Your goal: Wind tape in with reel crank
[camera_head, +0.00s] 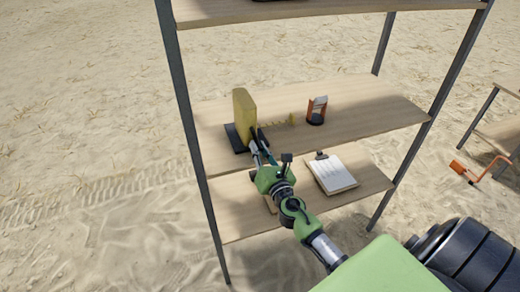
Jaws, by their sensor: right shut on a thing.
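A yellow tape reel (243,115) stands upright on a dark base (235,138) at the left end of the middle shelf. A thin yellow tape (278,122) sticks out to the right of the reel, over the shelf. My right gripper (257,146) is at the near right side of the reel, its fingers shut on what appears to be the reel's crank. The crank itself is mostly hidden by the fingers and too small to make out. My left gripper is not in view.
An orange and black item (317,110) stands right of the tape on the middle shelf (375,110). A clipboard with paper (334,173) lies on the lower shelf. Metal posts (187,115) frame the rack. An orange tool (470,175) lies on the sand at right.

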